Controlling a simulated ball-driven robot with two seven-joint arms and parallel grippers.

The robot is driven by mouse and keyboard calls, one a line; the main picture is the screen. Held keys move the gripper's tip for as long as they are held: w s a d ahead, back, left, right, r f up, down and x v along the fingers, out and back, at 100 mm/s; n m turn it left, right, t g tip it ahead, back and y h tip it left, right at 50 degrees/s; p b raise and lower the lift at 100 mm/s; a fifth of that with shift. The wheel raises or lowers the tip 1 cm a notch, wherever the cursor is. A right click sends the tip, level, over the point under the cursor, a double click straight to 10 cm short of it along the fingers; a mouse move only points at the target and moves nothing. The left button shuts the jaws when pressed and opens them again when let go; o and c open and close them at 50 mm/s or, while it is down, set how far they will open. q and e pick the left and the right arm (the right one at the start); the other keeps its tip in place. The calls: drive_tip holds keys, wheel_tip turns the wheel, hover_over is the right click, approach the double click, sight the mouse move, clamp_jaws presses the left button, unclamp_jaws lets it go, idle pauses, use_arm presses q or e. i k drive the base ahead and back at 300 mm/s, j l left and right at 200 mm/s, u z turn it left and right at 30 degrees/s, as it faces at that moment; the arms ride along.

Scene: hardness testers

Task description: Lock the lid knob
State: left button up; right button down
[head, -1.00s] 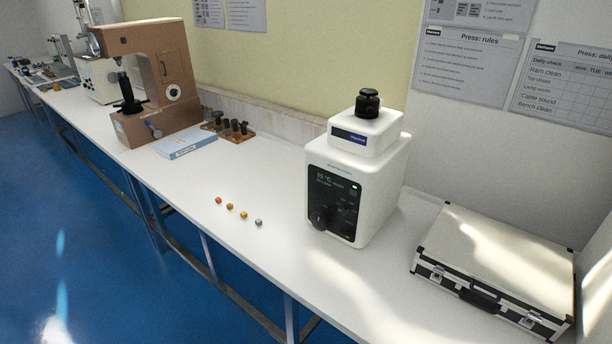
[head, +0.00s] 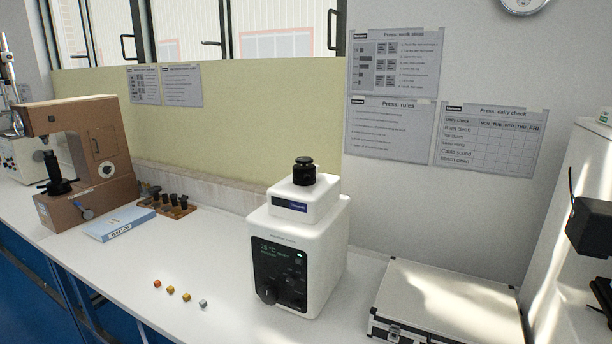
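The lid knob (head: 304,171) is a black, ribbed, stepped knob standing upright on top of a white mounting press (head: 326,262) on the bench. It sits on the raised white lid block (head: 303,200), which has a dark blue label. The press front has a dark panel (head: 278,272) with a lit display, apparently reading a temperature, and a black dial (head: 266,291). I cannot tell from the knob's look whether it is locked.
A silver-edged case (head: 445,298) lies right of the press. Small coloured cubes (head: 171,290) lie to its left. A blue-white box (head: 119,223), a rack of black-topped pieces (head: 172,205) and a brown tester (head: 88,150) stand further left. A dark device (head: 592,228) shows at the right edge.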

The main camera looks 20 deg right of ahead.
sight(303, 161)
drive_tip(key=i+j+z, duration=0.15)
drive_tip(key=z, duration=1.45)
drive_tip(key=j+z, duration=0.75)
drive_tip(key=k+j+z, duration=0.1)
drive_tip(key=j+z, duration=0.3)
